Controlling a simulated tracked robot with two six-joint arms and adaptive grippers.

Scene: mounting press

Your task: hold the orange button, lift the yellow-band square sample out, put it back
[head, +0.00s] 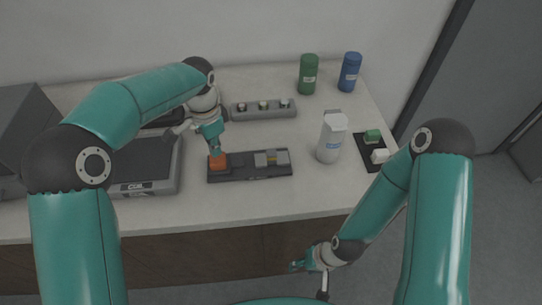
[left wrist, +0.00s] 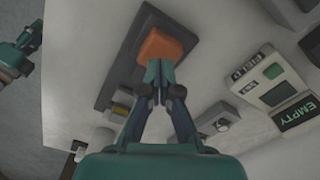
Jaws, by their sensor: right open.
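The orange button (head: 217,161) sits at the left end of a dark press base (head: 240,176) on the table. My left gripper (head: 214,150) points down at the button with its fingertips at it. In the left wrist view the fingers (left wrist: 160,66) are together at the edge of the orange button (left wrist: 160,44); I cannot tell how hard they press. Grey square samples (head: 262,160) sit in the base right of the button, one with a yellow band (head: 271,154). My right gripper (head: 308,262) is open and empty in front of the table's front edge.
A white bottle (head: 332,138) stands right of the base. A grey strip with several round pieces (head: 264,109) lies behind it. A black mat (head: 368,153) holds green and white blocks. Green (head: 308,75) and blue (head: 349,73) canisters stand behind. A grey device (head: 148,168) is at left.

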